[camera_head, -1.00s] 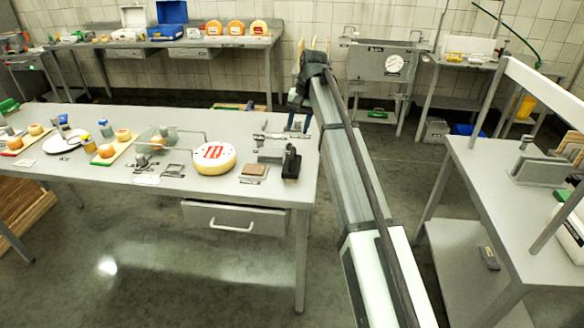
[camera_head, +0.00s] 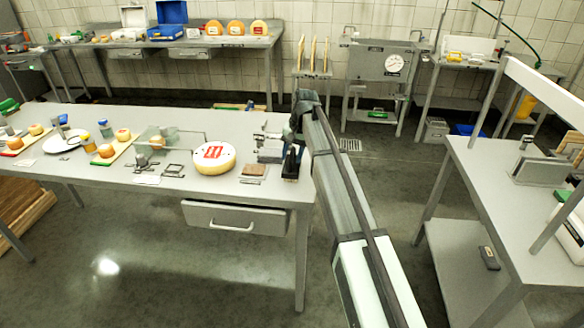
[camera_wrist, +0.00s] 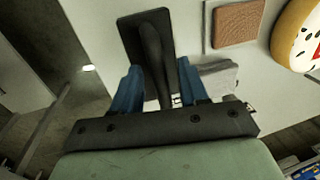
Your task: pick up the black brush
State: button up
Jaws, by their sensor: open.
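The black brush (camera_head: 291,163) stands at the right end of the near steel table, close to its front corner. In the wrist view the brush (camera_wrist: 151,45) shows a dark rectangular base and a rounded upright handle pointing towards the camera. My gripper (camera_wrist: 159,72) is open, its two blue fingers on either side of the handle. A gap shows beside the handle; contact cannot be told.
A brown square block (camera_head: 254,170) lies left of the brush, with a cheese wheel with a red label (camera_head: 213,157) beyond it. A grey metal item (camera_wrist: 218,76) lies close to my right finger in the wrist view. The table's right edge is near.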

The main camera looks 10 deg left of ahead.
jog(key=shift+f, duration=0.3)
grip_shut()
dwell(0.5)
